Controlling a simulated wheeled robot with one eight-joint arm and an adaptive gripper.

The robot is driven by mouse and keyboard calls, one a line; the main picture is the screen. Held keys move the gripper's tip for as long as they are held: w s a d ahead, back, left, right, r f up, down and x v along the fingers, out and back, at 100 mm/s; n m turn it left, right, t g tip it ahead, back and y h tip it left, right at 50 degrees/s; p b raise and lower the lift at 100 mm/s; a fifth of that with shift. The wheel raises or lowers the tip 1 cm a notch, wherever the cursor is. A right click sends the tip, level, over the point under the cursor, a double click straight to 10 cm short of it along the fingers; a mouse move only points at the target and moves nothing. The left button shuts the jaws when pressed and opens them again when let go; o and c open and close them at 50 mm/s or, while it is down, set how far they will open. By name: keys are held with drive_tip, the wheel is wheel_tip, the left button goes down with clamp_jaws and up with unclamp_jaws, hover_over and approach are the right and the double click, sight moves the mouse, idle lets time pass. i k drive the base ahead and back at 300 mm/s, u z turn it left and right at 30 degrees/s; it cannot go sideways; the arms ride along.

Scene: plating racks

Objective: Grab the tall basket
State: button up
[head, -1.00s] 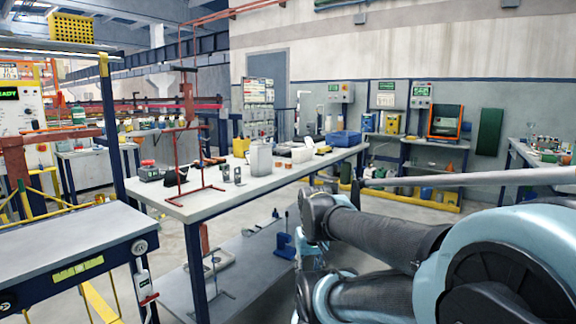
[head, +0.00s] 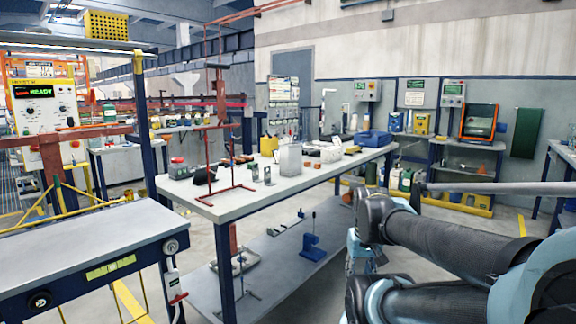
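No thing in view is clearly marked as the tall basket. A yellow perforated basket (head: 107,26) sits high on the rack at the upper left. On the long white-topped table stand a tall pale grey container (head: 290,160), a low white basket-like container (head: 323,152) and a small yellow container (head: 268,146). All of them stand well apart from my arm. My arm's dark and light-blue links fill the lower right. My gripper cannot be made out in the head view.
The long table (head: 225,206) runs across the middle, with a red stand (head: 220,150) and small items on it. A grey bench (head: 80,244) stands at the near left. A blue box (head: 373,139) sits at the table's far end. Bare floor shows behind the table.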

sight(290, 153)
drive_tip(key=i, duration=0.9)
